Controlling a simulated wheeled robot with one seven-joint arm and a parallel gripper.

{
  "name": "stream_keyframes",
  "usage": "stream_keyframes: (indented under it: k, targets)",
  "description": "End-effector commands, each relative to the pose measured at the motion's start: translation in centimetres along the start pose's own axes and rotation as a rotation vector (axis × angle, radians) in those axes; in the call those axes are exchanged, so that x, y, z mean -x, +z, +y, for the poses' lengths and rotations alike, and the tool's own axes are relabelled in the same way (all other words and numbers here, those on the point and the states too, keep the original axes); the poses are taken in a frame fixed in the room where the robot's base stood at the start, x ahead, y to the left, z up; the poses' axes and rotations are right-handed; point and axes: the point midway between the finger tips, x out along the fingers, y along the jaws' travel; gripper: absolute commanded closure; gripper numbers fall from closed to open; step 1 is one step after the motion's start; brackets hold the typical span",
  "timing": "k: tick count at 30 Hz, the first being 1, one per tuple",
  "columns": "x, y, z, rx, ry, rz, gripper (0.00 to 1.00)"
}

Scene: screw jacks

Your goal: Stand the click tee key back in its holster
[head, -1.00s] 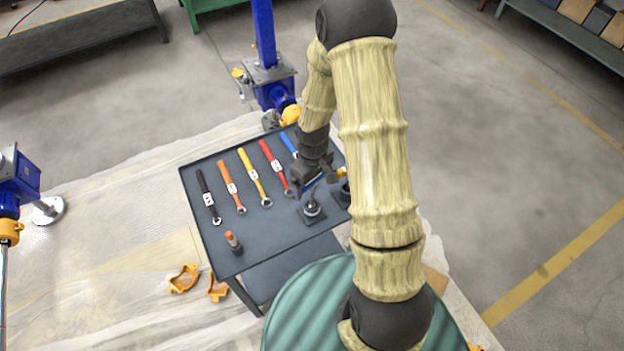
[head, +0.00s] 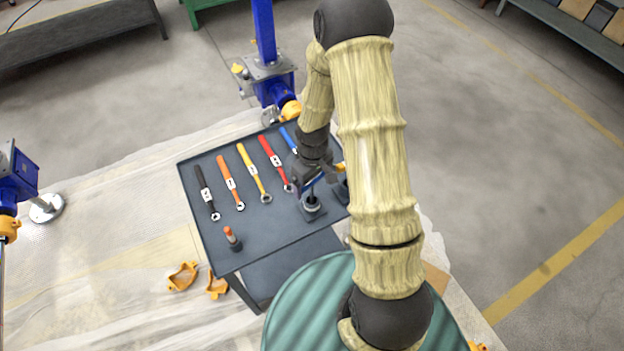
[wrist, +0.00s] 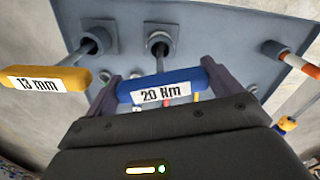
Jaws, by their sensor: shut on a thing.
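The click tee key has a blue crossbar handle marked "20 Nm" (wrist: 160,88), seen in the wrist view. My gripper (head: 308,182) is shut on this handle, with a finger near each end. Its shaft runs down from the handle to the square-based holster (wrist: 160,38). In the head view this holster (head: 312,212) is right below my gripper, and the shaft looks roughly upright at its mouth. How deep the tip sits is hidden.
A yellow tee key marked "13 mm" (wrist: 45,80) stands in a neighbouring holster (wrist: 99,34). An orange-tipped tool (head: 230,236) stands at the cart's near left corner. Several coloured wrenches (head: 228,182) lie on the dark cart top (head: 265,232).

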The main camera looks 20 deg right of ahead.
Motion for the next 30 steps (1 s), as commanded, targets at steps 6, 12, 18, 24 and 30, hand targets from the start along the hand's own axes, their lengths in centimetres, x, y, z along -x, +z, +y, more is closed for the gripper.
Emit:
stream_keyframes:
  k: [6,12,18,24,30]
  targets:
    - [0.0,0.0,0.0,0.000,0.000,0.000,0.00]
    - [0.5,0.0,0.0,-0.001,0.000,0.001,0.00]
    - [2.8,-0.1,0.1,-0.002,0.002,0.004,0.00]
    - [6.6,-0.1,0.1,-0.001,0.003,0.005,0.00]
    - [10.6,-0.1,0.1,-0.002,0.003,0.004,0.00]
